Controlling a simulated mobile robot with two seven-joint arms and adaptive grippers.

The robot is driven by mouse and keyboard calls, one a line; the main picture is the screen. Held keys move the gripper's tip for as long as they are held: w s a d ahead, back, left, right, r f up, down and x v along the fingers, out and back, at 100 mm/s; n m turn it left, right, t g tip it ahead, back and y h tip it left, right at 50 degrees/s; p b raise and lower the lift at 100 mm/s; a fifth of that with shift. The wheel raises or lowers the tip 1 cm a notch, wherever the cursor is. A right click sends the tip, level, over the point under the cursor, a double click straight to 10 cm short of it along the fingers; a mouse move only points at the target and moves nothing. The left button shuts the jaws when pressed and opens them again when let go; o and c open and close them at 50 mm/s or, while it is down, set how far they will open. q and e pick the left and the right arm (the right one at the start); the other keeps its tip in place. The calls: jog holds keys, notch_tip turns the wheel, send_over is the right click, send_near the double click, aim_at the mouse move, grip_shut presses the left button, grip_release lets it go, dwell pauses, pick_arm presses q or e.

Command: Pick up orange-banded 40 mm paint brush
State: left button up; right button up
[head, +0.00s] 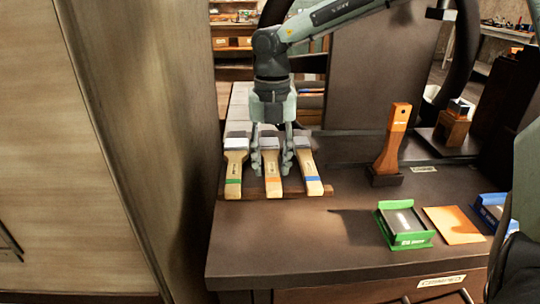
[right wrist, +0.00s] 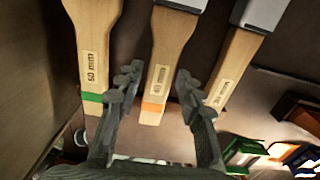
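The orange-banded paint brush (head: 272,178) lies in the middle of three brushes on a wooden rack (head: 290,193), with its handle toward the front. In the right wrist view its handle (right wrist: 162,62) is marked 40 mm, with the orange band near the end. My right gripper (head: 271,166) is open, with one finger on each side of this handle. In the right wrist view the fingers (right wrist: 157,80) stand apart from the handle, with gaps on both sides. Whether the fingertips are level with the handle is hard to tell. My left gripper is not in view.
A green-banded 50 mm brush (head: 234,172) lies left and a blue-banded brush (head: 308,170) right, both close to my fingers. An upright orange-handled tool (head: 392,140), green tray (head: 404,238), orange card (head: 454,225) and blue tray (head: 490,209) stand farther right. The front bench is clear.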

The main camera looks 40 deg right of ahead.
grip_shut()
